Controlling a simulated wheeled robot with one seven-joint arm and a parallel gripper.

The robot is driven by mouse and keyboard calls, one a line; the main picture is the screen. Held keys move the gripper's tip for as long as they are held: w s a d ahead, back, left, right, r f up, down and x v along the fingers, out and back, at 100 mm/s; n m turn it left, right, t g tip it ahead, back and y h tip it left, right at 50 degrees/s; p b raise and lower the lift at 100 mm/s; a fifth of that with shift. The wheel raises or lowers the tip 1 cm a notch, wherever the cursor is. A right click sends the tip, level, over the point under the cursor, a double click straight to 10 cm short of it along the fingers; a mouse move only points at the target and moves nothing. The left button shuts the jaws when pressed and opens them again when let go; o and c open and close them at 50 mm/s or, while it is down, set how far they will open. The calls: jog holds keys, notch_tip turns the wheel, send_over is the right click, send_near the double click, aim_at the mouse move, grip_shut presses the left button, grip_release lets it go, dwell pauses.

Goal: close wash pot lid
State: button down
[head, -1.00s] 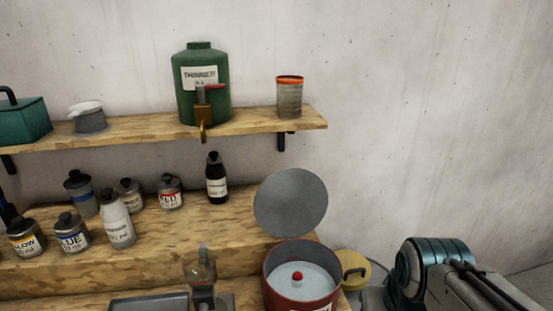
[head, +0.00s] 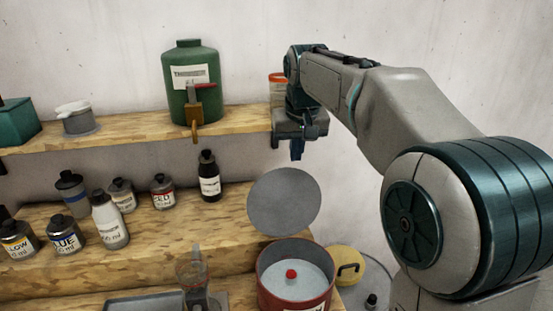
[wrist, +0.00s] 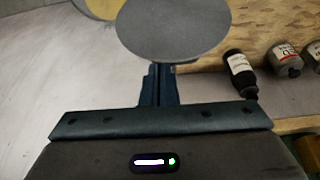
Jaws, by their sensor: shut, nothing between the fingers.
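The wash pot (head: 296,289) is a dark red round pot at the bottom middle of the head view, with a light grey inside and a red knob (head: 291,274) in it. Its grey disc lid (head: 284,202) stands raised and tilted up at the pot's back edge, so the pot is open. My gripper (head: 296,152) is above and behind the lid, apart from it, pointing down. In the wrist view my gripper (wrist: 159,72) is shut and empty, and its fingertips overlap the lower edge of the lid (wrist: 175,28) in the picture.
A shelf (head: 140,129) holds a green thinner tank (head: 190,100) and an orange-rimmed can (head: 277,89) partly behind my arm. Several bottles stand on the step left of the lid. A yellow lid with a black handle (head: 344,264) lies right of the pot.

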jog(key=w+a+r, duration=0.2)
jog(key=w+a, duration=0.2)
jog(key=w, duration=0.1)
jog(key=p+x, duration=0.1)
jog(key=x, duration=0.9)
jog(key=shift+f, duration=0.15)
jog(key=shift+s+d+b, duration=0.15)
jog(key=shift+s+b, duration=0.05)
jog(key=shift+b, duration=0.2)
